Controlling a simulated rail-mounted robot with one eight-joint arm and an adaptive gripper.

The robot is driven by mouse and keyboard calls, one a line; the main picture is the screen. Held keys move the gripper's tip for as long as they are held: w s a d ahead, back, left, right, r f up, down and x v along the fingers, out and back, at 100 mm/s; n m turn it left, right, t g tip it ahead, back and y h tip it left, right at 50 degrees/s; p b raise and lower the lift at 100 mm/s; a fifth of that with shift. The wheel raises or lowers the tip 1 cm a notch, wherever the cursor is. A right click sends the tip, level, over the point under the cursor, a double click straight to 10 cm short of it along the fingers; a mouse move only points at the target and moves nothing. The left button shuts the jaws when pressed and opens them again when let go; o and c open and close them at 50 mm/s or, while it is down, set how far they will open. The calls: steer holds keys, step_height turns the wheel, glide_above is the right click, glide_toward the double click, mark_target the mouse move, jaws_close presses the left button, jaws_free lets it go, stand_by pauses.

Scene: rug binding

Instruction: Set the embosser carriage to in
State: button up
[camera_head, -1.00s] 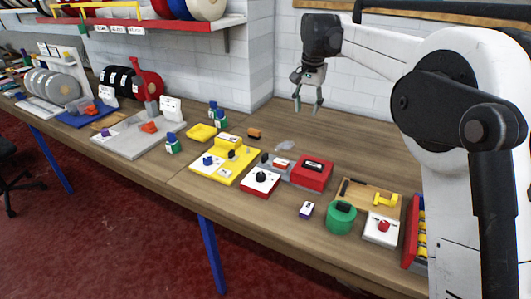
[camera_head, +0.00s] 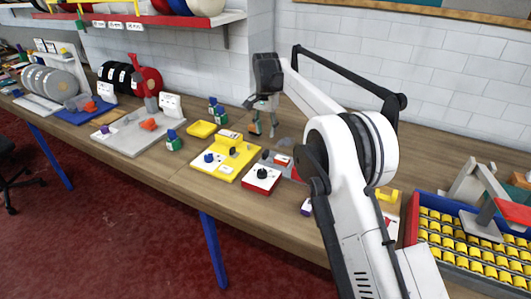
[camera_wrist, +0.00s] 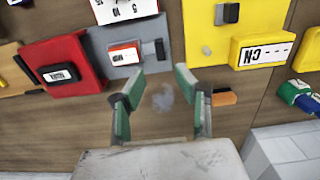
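No part is legibly marked as the embosser carriage. In the head view the labelled block (camera_head: 282,160) shows, while my arm hides most of the red unit. My gripper (camera_wrist: 162,103) is open and empty, with its fingers above the bench behind that base. It also shows in the head view (camera_head: 264,120), behind the yellow unit. I cannot tell its exact height.
A yellow-filled tray (camera_head: 465,250) is at right.

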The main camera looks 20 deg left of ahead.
mark_target(266, 151)
step_height(266, 151, down, 11)
steer(key=shift+r+p, duration=0.2)
steer(key=shift+p, duration=0.1)
jaws_close()
stand_by(0.4)
